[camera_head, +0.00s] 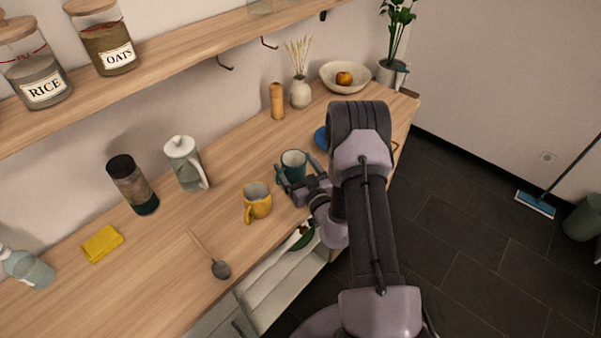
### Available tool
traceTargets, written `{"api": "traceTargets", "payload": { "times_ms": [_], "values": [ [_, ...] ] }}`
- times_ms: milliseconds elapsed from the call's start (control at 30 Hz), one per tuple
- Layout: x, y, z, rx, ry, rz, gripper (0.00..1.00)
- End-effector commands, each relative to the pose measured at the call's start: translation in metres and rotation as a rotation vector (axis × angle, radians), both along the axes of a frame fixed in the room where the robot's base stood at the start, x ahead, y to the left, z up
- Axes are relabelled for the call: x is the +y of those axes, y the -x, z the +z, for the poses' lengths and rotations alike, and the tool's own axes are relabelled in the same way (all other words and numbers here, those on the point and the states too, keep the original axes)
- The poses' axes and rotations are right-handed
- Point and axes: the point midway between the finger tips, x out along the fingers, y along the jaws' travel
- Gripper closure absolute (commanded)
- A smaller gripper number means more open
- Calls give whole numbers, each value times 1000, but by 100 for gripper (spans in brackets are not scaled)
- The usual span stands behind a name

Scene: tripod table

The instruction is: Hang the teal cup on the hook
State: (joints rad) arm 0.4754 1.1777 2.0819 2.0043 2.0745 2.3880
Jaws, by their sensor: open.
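The teal cup (291,167) stands upright on the wooden counter, to the right of the yellow mug. My gripper (299,171) is at the cup from the front right, low over the counter. Its jaws are open, with one finger on each side of the cup. I cannot tell whether either finger touches it. The gripper hides part of the cup's lower right, and the cup's handle is not clear. Dark hooks hang under the shelf: a left one (225,63), a middle one (269,44) and a right one (323,15).
A yellow mug (257,202) stands close left of my gripper. Behind are a wooden mill (277,101), a vase (300,93) and a bowl (337,81). A blue item (321,138) is partly behind my arm. The shelf (200,55) overhangs the counter's back.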

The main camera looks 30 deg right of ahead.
Motion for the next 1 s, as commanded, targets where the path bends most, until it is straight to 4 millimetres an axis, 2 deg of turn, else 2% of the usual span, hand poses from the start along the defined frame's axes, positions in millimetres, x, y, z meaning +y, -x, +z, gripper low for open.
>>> {"api": "traceTargets", "payload": {
  "times_ms": [500,600,667,733,767,800,867,900,933,967,1000],
  "values": [
    [4,105,-2,6,-4,-4,14],
    [5,115,-1,2,0,1,14],
    [13,112,11,-16,39,39,14],
    [41,99,46,-83,176,166,14],
    [62,93,70,-132,271,250,14],
    [97,89,105,-222,435,382,14],
    [163,102,161,-419,754,609,14],
    [208,124,191,-591,997,759,14],
    [239,148,208,-746,1192,862,14],
    [264,175,220,-914,1386,950,14],
    [288,212,228,-1162,1642,1047,14]
  ]
}}
